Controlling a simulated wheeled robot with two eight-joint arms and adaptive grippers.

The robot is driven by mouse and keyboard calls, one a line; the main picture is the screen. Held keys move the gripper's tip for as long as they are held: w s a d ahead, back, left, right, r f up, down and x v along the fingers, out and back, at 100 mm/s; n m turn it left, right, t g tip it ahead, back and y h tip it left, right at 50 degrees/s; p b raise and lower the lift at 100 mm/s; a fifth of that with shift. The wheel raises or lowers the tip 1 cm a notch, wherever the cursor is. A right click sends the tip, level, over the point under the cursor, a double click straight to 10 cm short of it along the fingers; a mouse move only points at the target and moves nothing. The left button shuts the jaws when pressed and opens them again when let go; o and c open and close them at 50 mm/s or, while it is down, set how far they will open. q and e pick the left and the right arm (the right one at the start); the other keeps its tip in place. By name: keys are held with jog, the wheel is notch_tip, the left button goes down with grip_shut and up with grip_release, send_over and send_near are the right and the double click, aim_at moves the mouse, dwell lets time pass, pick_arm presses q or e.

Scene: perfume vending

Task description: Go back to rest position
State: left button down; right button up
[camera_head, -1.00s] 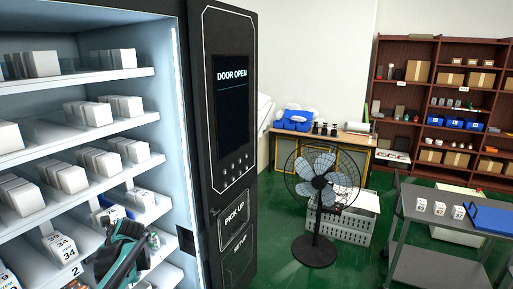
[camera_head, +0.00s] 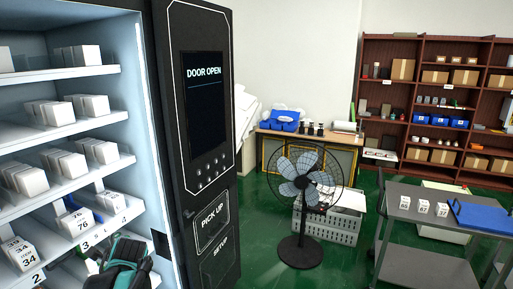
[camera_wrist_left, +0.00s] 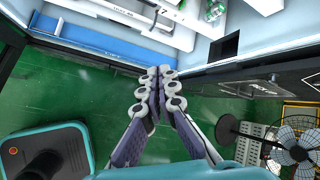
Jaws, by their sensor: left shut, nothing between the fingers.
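My left arm shows at the bottom left of the head view, dark and teal, in front of the lower shelves of the open vending machine (camera_head: 190,150). In the left wrist view my left gripper (camera_wrist_left: 159,72) is shut and empty, its fingers together above the green floor, just outside the machine's lower front edge (camera_wrist_left: 95,38). The fingertips are hard to make out in the head view. My right gripper is not in view.
White boxes (camera_head: 75,221) stand on the machine's shelves. A black fan (camera_head: 303,190) stands on the floor right of the machine. A grey cart (camera_head: 440,215) with small boxes and a blue tray (camera_head: 483,215) is at the right.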

pick_arm(q)
jog(key=s+d+f+n+h+b, duration=0.2)
jog(key=s+d+f+n, duration=0.2)
jog(key=d, duration=0.3)
jog(key=s+d+f+n+t+h+b, duration=0.1)
jog(key=s+d+f+n+h+b, duration=0.1)
jog(key=s+d+f+n, duration=0.2)
jog(key=s+d+f+n+t+h+b, duration=0.1)
jog(key=s+d+f+n+h+b, duration=0.1)
jog(key=s+d+f+n, duration=0.3)
jog(key=s+d+n, duration=0.3)
jog(key=d, duration=0.2)
jog(key=shift+s+d, duration=0.4)
